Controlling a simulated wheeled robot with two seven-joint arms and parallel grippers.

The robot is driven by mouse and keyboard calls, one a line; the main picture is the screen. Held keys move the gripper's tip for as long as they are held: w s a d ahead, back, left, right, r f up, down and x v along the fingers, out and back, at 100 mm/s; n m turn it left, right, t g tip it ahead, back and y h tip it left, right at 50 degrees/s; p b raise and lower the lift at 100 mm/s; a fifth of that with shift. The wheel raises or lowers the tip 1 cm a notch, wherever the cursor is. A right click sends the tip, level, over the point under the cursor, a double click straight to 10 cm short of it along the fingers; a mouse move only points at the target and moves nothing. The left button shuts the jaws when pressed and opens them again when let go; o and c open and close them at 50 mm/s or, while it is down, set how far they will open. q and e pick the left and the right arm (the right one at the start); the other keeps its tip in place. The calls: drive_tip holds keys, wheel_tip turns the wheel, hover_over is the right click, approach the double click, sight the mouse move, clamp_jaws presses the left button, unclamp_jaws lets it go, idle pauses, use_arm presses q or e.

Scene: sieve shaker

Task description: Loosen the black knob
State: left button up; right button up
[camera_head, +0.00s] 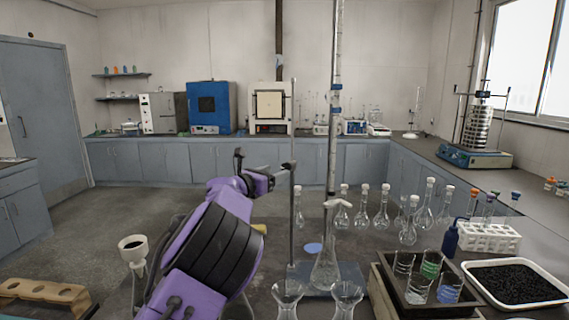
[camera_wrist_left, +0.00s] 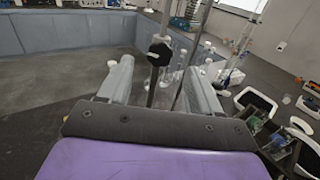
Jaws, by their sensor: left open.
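The black knob (camera_wrist_left: 160,52) is in the left wrist view, on an upright metal rod (camera_wrist_left: 153,85), and looks like a dark star-shaped grip with a pale end above it. My left gripper (camera_wrist_left: 160,82) is open, with one grey finger on each side of the rod in that view. The knob appears beyond the fingertips, and I see no contact. In the head view my left gripper (camera_head: 264,166) is beside a thin upright rod (camera_head: 293,120). The knob cannot be made out clearly there. My right gripper is not in view.
A conical flask (camera_head: 325,268) and other glassware stand close to the rod. A tray of black granules (camera_head: 515,284) and a white tube rack (camera_head: 488,237) are at the right. A sieve shaker (camera_head: 474,155) stands on the far right bench.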

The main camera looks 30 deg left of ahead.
sight(286, 168)
use_arm(q)
drive_tip(key=w, duration=0.1)
drive_tip(key=w+p, duration=0.1)
drive_tip(key=w, duration=0.3)
drive_tip(key=shift+d+f+p, duration=0.1)
drive_tip(key=shift+d+p, duration=0.25)
drive_tip(key=shift+p, duration=0.05)
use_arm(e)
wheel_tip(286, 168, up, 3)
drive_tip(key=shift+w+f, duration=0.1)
use_arm(q)
drive_tip(key=c, duration=1)
drive_tip(key=shift+c, duration=0.2)
